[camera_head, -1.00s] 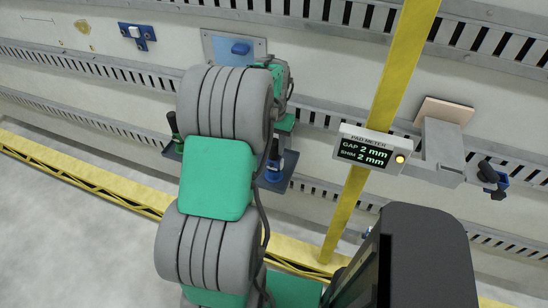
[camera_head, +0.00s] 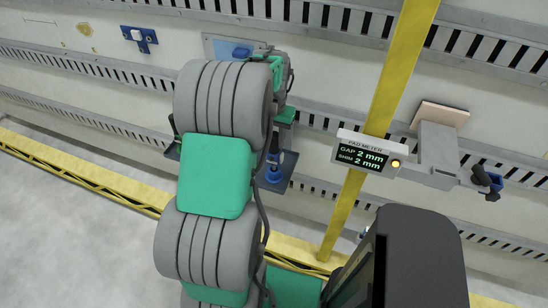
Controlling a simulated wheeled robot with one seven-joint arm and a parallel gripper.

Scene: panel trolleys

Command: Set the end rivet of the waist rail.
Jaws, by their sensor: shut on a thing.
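Slotted grey rails run across the pale panel. The middle rail (camera_head: 320,122) passes behind my arm and the yellow post; I cannot tell for sure that it is the waist rail. No end rivet can be made out. My arm's grey and green wrist end shows beside a grey plate (camera_head: 215,45) with a blue block (camera_head: 240,51). My gripper's fingers and whatever they hold are hidden behind the arm. A pad meter (camera_head: 368,156) reads GAP 2 mm and SHIM 2 mm, with its yellow lamp lit.
A dark blue shelf (camera_head: 281,182) carries a blue-based tool (camera_head: 273,170), partly behind my arm. A yellow post (camera_head: 401,60) rises past the meter. A grey bracket (camera_head: 438,150) with a beige pad (camera_head: 440,114) stands right. A blue wall fitting (camera_head: 141,38) is upper left.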

